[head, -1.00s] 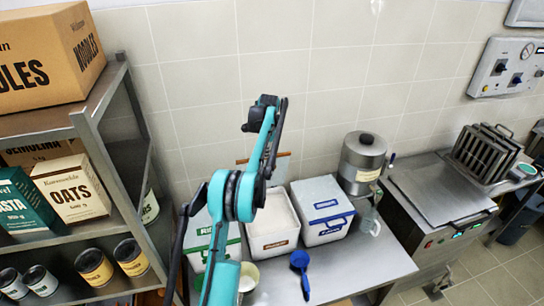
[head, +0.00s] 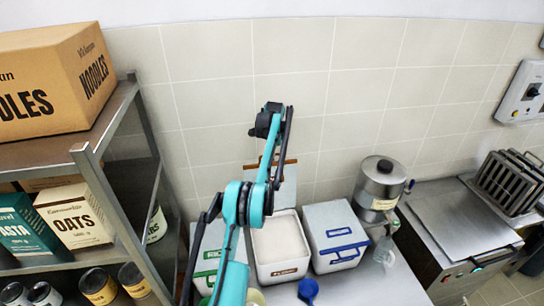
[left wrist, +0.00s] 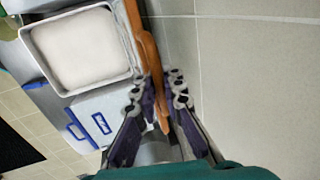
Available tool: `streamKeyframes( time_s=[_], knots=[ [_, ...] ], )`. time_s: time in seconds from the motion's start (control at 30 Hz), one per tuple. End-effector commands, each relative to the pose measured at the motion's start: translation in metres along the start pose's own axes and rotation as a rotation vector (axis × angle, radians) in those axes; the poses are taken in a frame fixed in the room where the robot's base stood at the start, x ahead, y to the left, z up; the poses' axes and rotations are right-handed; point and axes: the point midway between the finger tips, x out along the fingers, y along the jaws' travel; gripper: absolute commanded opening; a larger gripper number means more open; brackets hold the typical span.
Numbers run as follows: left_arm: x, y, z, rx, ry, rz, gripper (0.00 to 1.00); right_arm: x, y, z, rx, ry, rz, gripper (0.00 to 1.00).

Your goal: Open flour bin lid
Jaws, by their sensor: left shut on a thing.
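The flour bin (head: 281,273) stands on the counter in the head view, white with a brown label, its top uncovered and pale flour (head: 279,239) showing. Its raised lid (head: 286,185) stands behind the opening, mostly hidden by my arm, with a brown wooden strip (head: 287,162) along its top. In the left wrist view, the open bin (left wrist: 128,50) shows at upper left. My left gripper (left wrist: 158,92) is shut on the brown strip (left wrist: 146,55). My right gripper is in neither view.
A blue-labelled bin (head: 335,235) stands right of the flour bin, and a green-labelled bin (head: 207,262) is left, partly behind my arm. A metal pot-like machine (head: 383,184) stands farther right. A shelf (head: 112,115) rises at left; tiled wall is behind.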

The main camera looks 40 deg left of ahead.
Motion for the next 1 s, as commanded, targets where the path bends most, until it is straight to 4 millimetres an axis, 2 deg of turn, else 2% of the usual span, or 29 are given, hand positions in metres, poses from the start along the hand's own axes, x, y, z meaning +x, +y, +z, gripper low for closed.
streamKeyframes(
  time_s=[0.17,0.27,0.3,0.67,0.77,1.0],
  knots=[
    [0.000,0.000,0.000,-0.001,0.001,0.000,0.00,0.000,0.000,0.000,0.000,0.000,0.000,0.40],
    [0.000,0.000,0.000,-0.001,0.001,0.000,0.26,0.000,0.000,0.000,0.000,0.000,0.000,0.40],
    [0.000,0.000,0.000,-0.001,0.001,0.000,0.31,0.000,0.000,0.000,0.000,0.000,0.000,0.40],
    [-0.006,0.000,0.000,0.000,0.000,0.000,0.31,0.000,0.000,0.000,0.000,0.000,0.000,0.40],
    [-0.019,0.000,0.000,0.000,0.000,0.000,0.31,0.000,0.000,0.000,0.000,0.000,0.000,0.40],
    [-0.072,0.000,0.000,0.000,0.000,0.000,0.31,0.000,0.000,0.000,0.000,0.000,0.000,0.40]
  ],
)
